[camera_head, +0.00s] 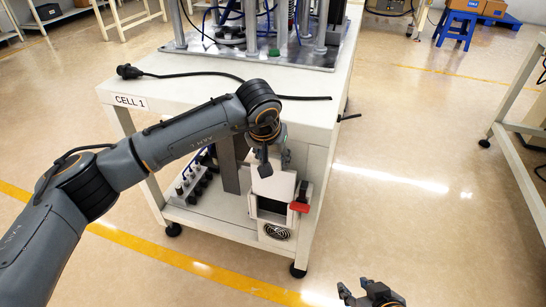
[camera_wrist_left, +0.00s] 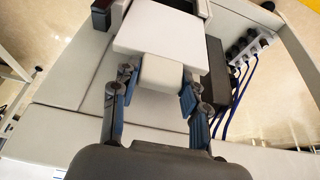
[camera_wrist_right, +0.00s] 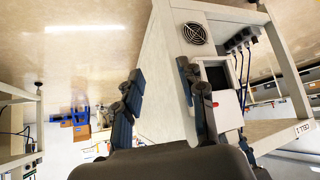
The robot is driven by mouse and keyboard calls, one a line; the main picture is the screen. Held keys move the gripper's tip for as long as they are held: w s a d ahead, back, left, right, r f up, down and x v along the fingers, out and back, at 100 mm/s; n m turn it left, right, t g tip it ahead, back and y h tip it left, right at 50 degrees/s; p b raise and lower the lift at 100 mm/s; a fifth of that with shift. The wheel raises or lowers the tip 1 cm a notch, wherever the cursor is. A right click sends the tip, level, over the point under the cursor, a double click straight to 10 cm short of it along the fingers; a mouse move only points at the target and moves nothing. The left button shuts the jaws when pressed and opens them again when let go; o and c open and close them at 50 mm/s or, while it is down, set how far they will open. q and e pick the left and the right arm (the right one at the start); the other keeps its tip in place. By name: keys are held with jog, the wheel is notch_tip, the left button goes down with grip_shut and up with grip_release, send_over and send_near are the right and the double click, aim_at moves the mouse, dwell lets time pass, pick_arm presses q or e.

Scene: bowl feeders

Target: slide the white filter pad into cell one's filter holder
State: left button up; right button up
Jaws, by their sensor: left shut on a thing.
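The white filter pad (camera_head: 277,184) is a flat white plate with a thick tab. My left gripper (camera_head: 273,160) is above cell one's filter holder, shut on the tab; the left wrist view shows the pad (camera_wrist_left: 163,32) and the tab between the fingers (camera_wrist_left: 162,78). The holder (camera_head: 270,206) is a white box with a dark open slot and a red latch (camera_head: 299,205) swung out at its right. The pad stands at the top of the slot; how far it is inside I cannot tell. My right gripper (camera_head: 370,294) is open and empty, away from the cabinet.
The holder's round fan grille (camera_head: 276,231) faces front, low on the CELL 1 bench (camera_head: 190,92). A block with several fittings (camera_head: 190,185) stands left of it on the lower shelf. A black cable (camera_head: 215,75) lies on the benchtop.

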aim_at(272, 164)
pick_arm(q)
jog(key=shift+f, duration=0.4)
jog(key=shift+f+b, duration=0.4)
jog(key=shift+b, duration=0.15)
jog(key=shift+f+b, duration=0.3)
jog(key=shift+f, duration=0.35)
pick_arm(e)
jog(key=w+a+r+t+y, duration=0.1)
jog(key=w+a+r+t, duration=0.1)
jog(key=w+r+t, duration=0.3)
jog(key=shift+w+a+r+t+y, duration=0.35)
jog(key=shift+w+r, duration=0.4)
jog(key=shift+r, duration=0.35)
pick_arm(q)
jog(key=shift+f, duration=0.1)
pick_arm(e)
jog(key=shift+w+a+r, duration=0.1)
jog(key=shift+r, duration=0.05)
dwell(0.7)
pick_arm(q)
jog(key=shift+f+b, duration=0.7)
jog(key=shift+b, duration=0.1)
jog(key=shift+f, duration=0.15)
pick_arm(e)
notch_tip(272, 164, up, 6)
jog(key=w+a+t+y, duration=0.1)
jog(key=t, duration=0.2)
jog(key=shift+w+a+n+t, duration=0.15)
jog(key=shift+w+n+t, duration=0.05)
jog(key=shift+n+t, duration=0.15)
